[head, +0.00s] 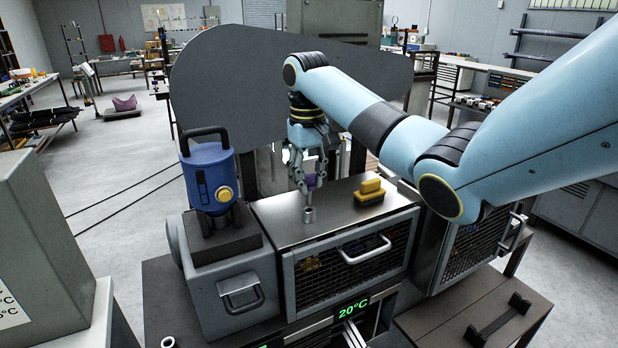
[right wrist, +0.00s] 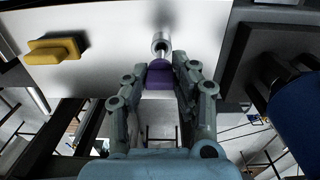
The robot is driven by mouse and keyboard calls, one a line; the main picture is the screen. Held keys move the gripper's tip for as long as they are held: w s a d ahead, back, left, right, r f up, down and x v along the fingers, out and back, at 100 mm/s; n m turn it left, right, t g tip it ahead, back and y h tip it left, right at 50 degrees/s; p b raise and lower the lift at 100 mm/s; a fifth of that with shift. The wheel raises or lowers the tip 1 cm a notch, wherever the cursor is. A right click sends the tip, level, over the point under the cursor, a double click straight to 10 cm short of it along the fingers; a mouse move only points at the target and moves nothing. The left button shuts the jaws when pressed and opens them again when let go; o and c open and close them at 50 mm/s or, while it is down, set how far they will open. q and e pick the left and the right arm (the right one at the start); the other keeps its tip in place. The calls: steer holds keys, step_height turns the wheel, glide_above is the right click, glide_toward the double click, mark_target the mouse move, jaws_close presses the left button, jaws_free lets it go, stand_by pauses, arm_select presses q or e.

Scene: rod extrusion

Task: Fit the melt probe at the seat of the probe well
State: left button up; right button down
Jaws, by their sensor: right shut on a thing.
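My right gripper (head: 308,178) points down over the steel top of the middle housing. It is shut on a purple block, the grip of the melt probe (head: 311,181), which also shows between the fingers in the right wrist view (right wrist: 160,76). A short metal cylinder, apparently the probe well (head: 309,214), stands just below the purple grip; it shows beyond the grip in the right wrist view (right wrist: 160,43). A thin shaft seems to run from grip to cylinder; I cannot tell how deep it sits. My left gripper is not in view.
A yellow-and-black brush (head: 369,192) lies on the steel top (head: 335,213) to the right. A blue motor-like unit (head: 209,178) with a black handle stands to the left. A mesh guard with a handle (head: 363,250) faces the front, above a 20°C display (head: 352,309).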

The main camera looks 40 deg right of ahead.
mark_target(309, 185)
steer(key=shift+f, duration=1.85)
steer(key=c, duration=1)
jaws_free()
steer(key=shift+r, duration=0.1)
step_height(309, 185, up, 7)
steer(key=shift+a+r, duration=0.1)
steer(key=shift+r, duration=0.1)
steer(key=o, duration=1)
